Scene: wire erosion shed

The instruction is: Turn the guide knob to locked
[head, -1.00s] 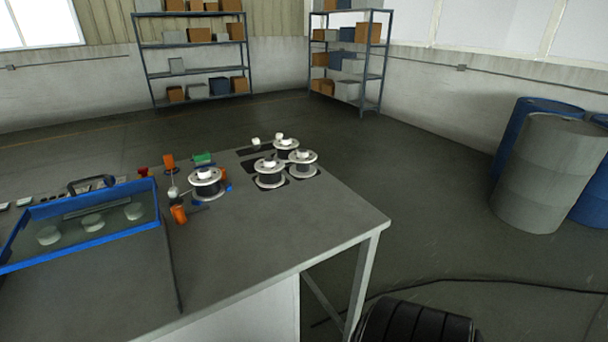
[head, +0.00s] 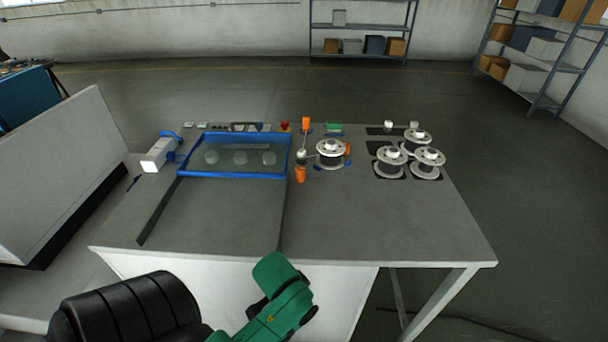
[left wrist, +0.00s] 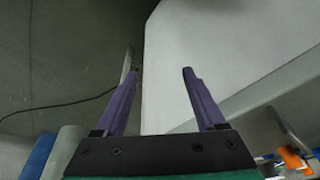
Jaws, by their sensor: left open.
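I cannot tell for sure which part is the guide knob. On the workbench (head: 390,225), an upper orange piece (head: 306,123) and a lower orange piece (head: 300,174) stand near a thin rod, beside a wire spool (head: 331,154). Any lock marking is too small to read. My left gripper (left wrist: 160,72) shows in the left wrist view, its two purple fingers apart with nothing between them. A pale panel and grey floor lie beyond it. In the head view my green and black arm is at the bottom, its fingers out of sight. My right gripper is not in view.
A blue-framed clear cover (head: 283,158) lies left of the orange pieces. A white lamp-like unit (head: 158,154) stands at its left. Several spools (head: 391,163) stand on the right. The bench's front right is bare. A red button (head: 285,127) sits at the back.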

